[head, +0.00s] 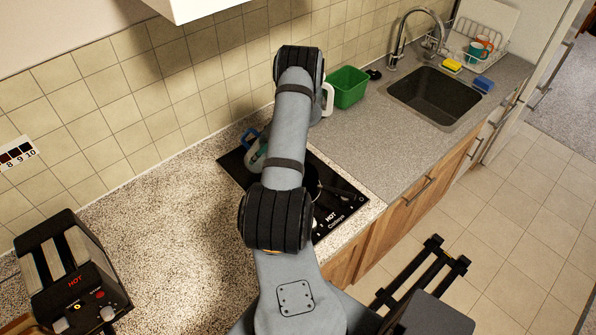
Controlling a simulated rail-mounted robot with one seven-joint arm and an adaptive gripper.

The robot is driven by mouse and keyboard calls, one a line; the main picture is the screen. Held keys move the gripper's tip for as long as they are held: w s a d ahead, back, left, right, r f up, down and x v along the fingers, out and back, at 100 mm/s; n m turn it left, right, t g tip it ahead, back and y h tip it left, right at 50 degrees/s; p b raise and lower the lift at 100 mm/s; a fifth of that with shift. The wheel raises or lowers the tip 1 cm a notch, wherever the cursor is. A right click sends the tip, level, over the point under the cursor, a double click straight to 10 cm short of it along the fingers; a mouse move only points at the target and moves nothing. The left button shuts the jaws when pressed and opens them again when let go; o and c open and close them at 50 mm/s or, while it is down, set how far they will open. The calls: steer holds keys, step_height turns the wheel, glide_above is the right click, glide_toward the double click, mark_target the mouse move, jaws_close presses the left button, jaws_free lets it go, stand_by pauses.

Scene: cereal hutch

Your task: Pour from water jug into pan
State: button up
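A pale translucent jug with a blue rim or handle (257,157) shows just left of my arm, over the left part of the black cooktop (343,190). My arm covers its right side, so I cannot tell whether it stands on the cooktop or is held. A dark rounded shape, possibly the pan (313,182), shows in part at the right edge of my arm on the cooktop. Its contents cannot be seen.
A green bin (346,87) and a white object (327,99) stand behind the cooktop by the tiled wall. The sink (438,96) and dish rack (474,42) are at the upper right. A black toaster (75,270) stands lower left. Speckled counter (165,210) left of the cooktop is clear.

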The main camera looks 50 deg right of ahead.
mark_target(259, 149)
steer(key=shift+s+d+r+t, duration=0.1)
steer(key=shift+s+t, duration=0.2)
steer(key=shift+t, duration=0.4)
steer(key=shift+s+r+t+b, duration=0.15)
steer(key=shift+r+t+b, duration=0.25)
steer(key=shift+t+b, duration=0.4)
steer(key=shift+b, duration=0.45)
steer(key=shift+f+t+y+b, duration=0.25)
steer(key=shift+t+b, duration=0.55)
steer(key=shift+b, duration=0.5)
steer(key=shift+s+r+t+b, duration=0.2)
steer(key=shift+r+t+b, duration=0.45)
steer(key=shift+t+b, duration=0.25)
steer(key=shift+s+r+t+b, duration=0.2)
steer(key=shift+r+t+b, duration=0.45)
steer(key=shift+b, duration=0.3)
stand_by(2.9)
